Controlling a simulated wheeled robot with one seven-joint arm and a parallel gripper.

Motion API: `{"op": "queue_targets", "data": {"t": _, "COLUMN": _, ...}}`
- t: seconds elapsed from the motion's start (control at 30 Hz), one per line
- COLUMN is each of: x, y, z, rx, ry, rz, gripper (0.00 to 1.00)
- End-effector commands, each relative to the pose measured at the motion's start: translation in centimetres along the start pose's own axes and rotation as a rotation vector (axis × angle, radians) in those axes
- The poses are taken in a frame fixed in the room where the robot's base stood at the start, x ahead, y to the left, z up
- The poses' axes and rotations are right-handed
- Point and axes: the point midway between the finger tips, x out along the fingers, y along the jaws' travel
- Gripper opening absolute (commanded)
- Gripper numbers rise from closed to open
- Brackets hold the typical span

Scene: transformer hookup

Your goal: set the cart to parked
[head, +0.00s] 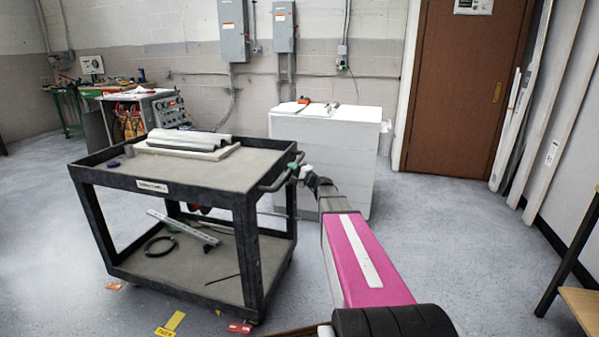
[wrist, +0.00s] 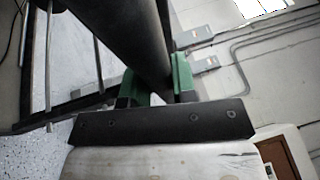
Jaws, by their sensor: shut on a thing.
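The cart (head: 240,211) is a black two-shelf utility cart with grey shelf surfaces, standing left of centre in the head view. Its push handle (head: 275,181) is a black bar at the right end of the top shelf. My gripper (head: 294,171) is at that handle. In the wrist view the green fingers of my gripper (wrist: 157,88) are shut around the dark round handle bar (wrist: 115,42), one on each side. Grey pipes or rolls (head: 185,141) lie on a board on the top shelf. A black cable coil (head: 160,246) and a metal rail (head: 184,228) lie on the lower shelf.
Yellow tape or a label (head: 170,325) and orange-red markers (head: 239,328) lie on the floor by the cart. A white cabinet (head: 325,150) stands behind the handle. A bench with equipment (head: 150,110) is at the back left. Open floor lies right, before the brown door (head: 465,90).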

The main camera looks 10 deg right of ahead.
Motion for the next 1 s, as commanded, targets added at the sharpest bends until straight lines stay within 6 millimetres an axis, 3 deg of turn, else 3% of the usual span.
{"op": "queue_targets", "data": {"t": 0.03, "x": 1.6, "y": 0.4, "z": 0.6, "rx": 0.000, "ry": -0.010, "rz": 0.000, "gripper": 0.00}}
{"op": "queue_targets", "data": {"t": 0.6, "x": 15.6, "y": 3.4, "z": 6.4, "rx": 0.000, "ry": -0.009, "rz": 0.000, "gripper": 0.00}}
{"op": "queue_targets", "data": {"t": 0.8, "x": 19.4, "y": 4.2, "z": 8.1, "rx": -0.001, "ry": -0.008, "rz": 0.000, "gripper": 0.00}}
{"op": "queue_targets", "data": {"t": 1.0, "x": 21.9, "y": 4.8, "z": 9.1, "rx": 0.000, "ry": -0.006, "rz": 0.000, "gripper": 0.00}}
